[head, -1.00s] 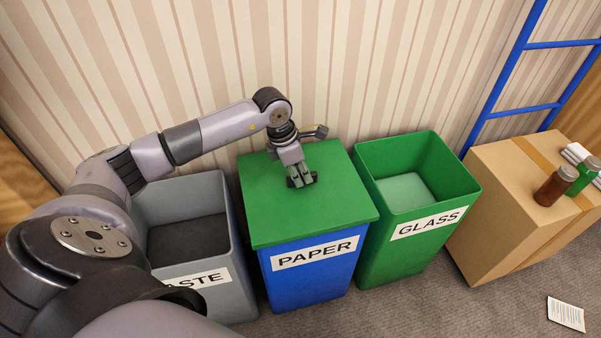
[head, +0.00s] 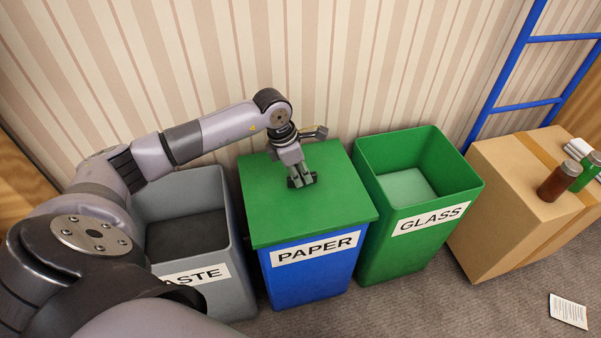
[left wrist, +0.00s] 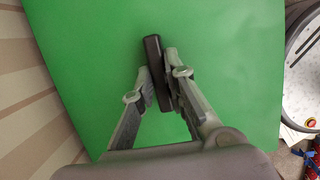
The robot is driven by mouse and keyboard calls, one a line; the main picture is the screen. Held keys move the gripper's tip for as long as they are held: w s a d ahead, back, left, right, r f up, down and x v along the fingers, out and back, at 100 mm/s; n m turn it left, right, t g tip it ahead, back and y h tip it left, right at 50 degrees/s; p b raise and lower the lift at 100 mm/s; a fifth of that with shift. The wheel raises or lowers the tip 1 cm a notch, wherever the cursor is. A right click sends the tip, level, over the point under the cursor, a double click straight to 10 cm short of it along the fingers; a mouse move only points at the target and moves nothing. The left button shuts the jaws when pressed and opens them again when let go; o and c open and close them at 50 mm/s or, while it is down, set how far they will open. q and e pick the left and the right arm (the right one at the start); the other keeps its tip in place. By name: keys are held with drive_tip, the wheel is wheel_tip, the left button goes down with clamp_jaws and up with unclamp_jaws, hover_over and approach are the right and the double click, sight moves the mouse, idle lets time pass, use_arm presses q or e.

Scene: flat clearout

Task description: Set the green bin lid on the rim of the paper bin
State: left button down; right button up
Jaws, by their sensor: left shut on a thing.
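The green bin lid (head: 335,205) covers the top of the blue paper bin (head: 312,272), labelled PAPER. It looks level and lies at the bin's rim; I cannot tell whether it touches all round. My left gripper (head: 301,181) is above the middle of the lid, shut on its dark handle. The left wrist view shows both fingers (left wrist: 158,85) closed on the black bar handle (left wrist: 154,62), with the green lid (left wrist: 90,60) filling most of the picture. The bin's opening is hidden under the lid. My right gripper is not in view.
The open grey waste bin (head: 222,270) stands close on the left, and the open green glass bin (head: 400,250) close on the right. A cardboard box (head: 500,215) with bottles on it, a blue ladder (head: 515,105) and a paper sheet (head: 568,310) are further right. The striped wall is behind.

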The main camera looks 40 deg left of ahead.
use_arm(q)
drive_tip(key=c, duration=1.5)
unclamp_jaws()
drive_tip(key=shift+c, duration=0.2)
drive_tip(key=v, duration=1.2)
